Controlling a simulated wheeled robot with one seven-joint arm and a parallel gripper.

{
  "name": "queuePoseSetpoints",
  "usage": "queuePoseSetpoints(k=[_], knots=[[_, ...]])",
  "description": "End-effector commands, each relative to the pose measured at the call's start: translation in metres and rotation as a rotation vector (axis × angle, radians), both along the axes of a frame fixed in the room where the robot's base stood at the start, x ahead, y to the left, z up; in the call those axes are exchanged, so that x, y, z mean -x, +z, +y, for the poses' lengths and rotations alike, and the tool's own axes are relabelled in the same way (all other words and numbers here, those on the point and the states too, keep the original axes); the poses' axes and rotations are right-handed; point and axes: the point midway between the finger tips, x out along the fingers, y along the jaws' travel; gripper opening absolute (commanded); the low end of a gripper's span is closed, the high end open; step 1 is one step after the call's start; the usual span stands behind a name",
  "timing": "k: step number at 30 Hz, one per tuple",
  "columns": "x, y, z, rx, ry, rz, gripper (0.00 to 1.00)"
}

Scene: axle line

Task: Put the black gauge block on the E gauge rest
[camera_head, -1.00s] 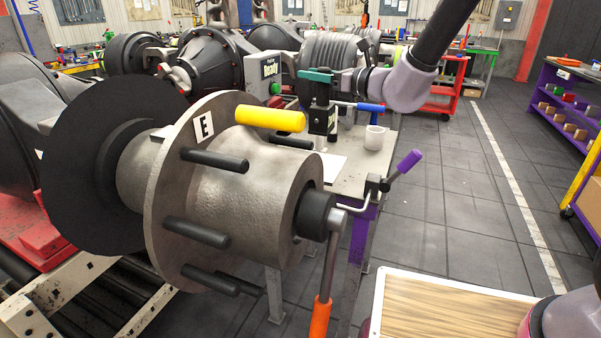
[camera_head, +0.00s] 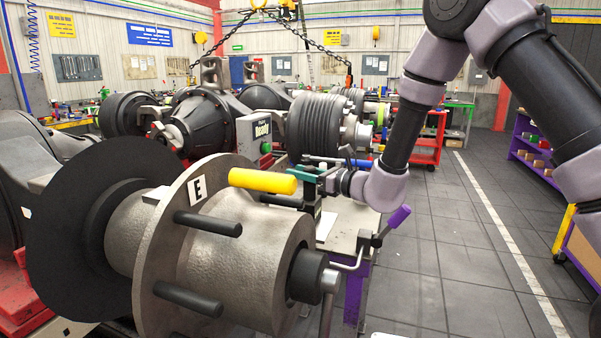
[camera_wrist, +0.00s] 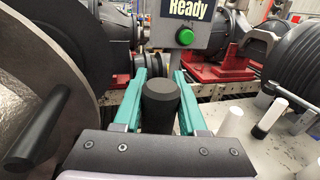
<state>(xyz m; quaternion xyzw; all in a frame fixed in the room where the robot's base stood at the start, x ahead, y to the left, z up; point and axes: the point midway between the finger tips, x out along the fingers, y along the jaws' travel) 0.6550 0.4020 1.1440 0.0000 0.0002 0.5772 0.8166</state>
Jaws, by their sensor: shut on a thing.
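My gripper (camera_head: 312,178) has teal fingers and shows just beyond the yellow peg (camera_head: 262,181) of the E hub. In the wrist view my gripper (camera_wrist: 160,95) is shut on a black, round-topped piece, which I take as the black gauge block (camera_wrist: 160,103). Its lower part is hidden.
A grey bench top (camera_head: 350,225) lies below my gripper, with a white-and-black cylinder (camera_wrist: 270,118) on it in the wrist view. A purple-handled lever (camera_head: 398,217) stands at its corner. A Ready box (camera_head: 258,135) is behind. The floor (camera_head: 440,240) to the right is clear.

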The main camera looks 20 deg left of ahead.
Motion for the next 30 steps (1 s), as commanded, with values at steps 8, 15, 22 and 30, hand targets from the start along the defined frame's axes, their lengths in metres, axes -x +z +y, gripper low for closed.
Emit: queuePoseSetpoints(k=[8,15,22,30], knots=[[0.0,-0.002,0.0,0.0,0.0,-0.001,0.52],[0.0,-0.002,0.0,0.0,0.0,-0.001,0.71],[0.001,0.001,-0.004,0.0,-0.001,0.0,0.71],[0.017,0.001,-0.053,0.001,-0.004,0.001,0.71]])
